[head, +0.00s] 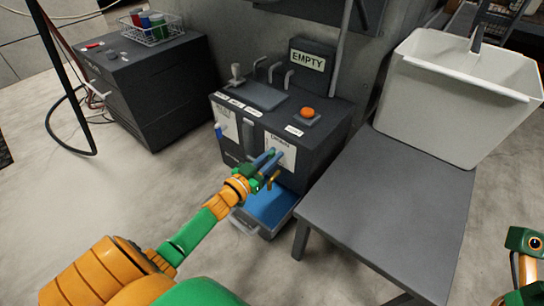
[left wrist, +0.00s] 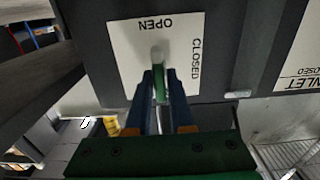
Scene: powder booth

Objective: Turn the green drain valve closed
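The green drain valve handle (left wrist: 159,92) shows between the blue fingers of my left gripper (left wrist: 159,82), which look closed against both its sides. It runs from a pale hub down the picture, away from the printed word OPEN, with CLOSED to its right. Its white label plate (left wrist: 122,45) appears upside down in the left wrist view. In the head view my left gripper (head: 265,163) is at the drain plate (head: 287,152) on the dark box's front, hiding most of the handle. Part of my right arm shows at the lower right; its fingertips are not visible.
The inlet plate (head: 226,122) with a blue handle is left of the drain plate. An orange button (head: 307,112) and an EMPTY sign (head: 307,60) are on the box. A blue tray (head: 268,208) lies below. A grey table (head: 400,205) with a white bin (head: 455,115) stands right.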

